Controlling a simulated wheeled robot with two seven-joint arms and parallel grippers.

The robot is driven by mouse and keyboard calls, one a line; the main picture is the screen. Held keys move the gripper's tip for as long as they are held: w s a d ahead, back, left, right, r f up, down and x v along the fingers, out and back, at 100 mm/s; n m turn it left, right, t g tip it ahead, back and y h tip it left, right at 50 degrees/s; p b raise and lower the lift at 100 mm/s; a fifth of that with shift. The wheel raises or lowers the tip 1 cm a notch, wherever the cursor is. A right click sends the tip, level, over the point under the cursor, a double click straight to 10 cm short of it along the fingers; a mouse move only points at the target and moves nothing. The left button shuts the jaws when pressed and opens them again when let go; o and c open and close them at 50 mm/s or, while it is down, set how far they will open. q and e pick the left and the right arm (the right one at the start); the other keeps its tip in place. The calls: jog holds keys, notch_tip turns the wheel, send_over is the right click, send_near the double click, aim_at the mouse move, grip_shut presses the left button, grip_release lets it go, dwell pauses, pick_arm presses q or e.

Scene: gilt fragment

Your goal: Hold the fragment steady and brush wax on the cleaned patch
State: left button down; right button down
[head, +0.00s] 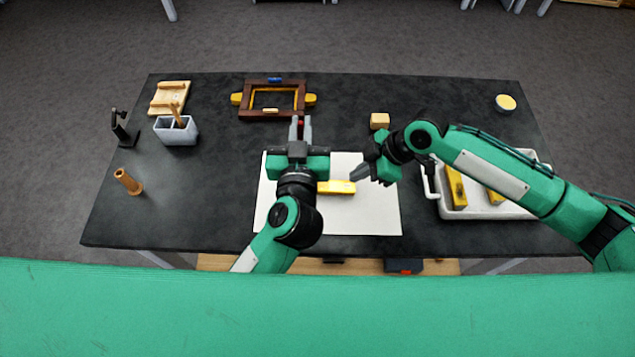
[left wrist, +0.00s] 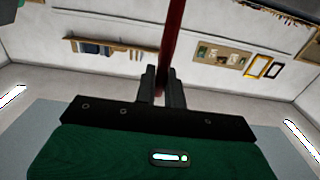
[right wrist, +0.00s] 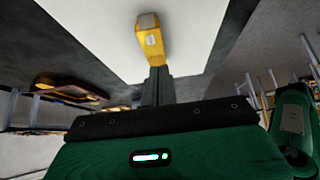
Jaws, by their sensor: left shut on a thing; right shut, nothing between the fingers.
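A yellow gilt fragment (head: 338,187) lies on a white sheet (head: 370,215) in the head view. Its left end is hidden by my left arm. The cleaned patch cannot be told for sure; a pale spot shows on the fragment in the right wrist view (right wrist: 148,40). My left gripper (head: 300,121) is shut on a thin dark red rod (left wrist: 172,45), beyond the far edge of the sheet. Its ends are not clear. My right gripper (head: 357,175) is shut and empty, fingertips close to the fragment's right end. I cannot tell whether they touch.
A dark frame with gilt parts (head: 244,104) lies at the back. A small wooden block (head: 379,121) is right of it. A white tray (head: 487,213) with yellow pieces stands right, partly under my right arm. A grey holder (head: 176,132), wooden peg (head: 129,182) and round tin (head: 506,103) stand apart.

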jog(key=shift+r, duration=0.5)
jog(key=v, duration=1.2)
jog(key=shift+s, duration=0.15)
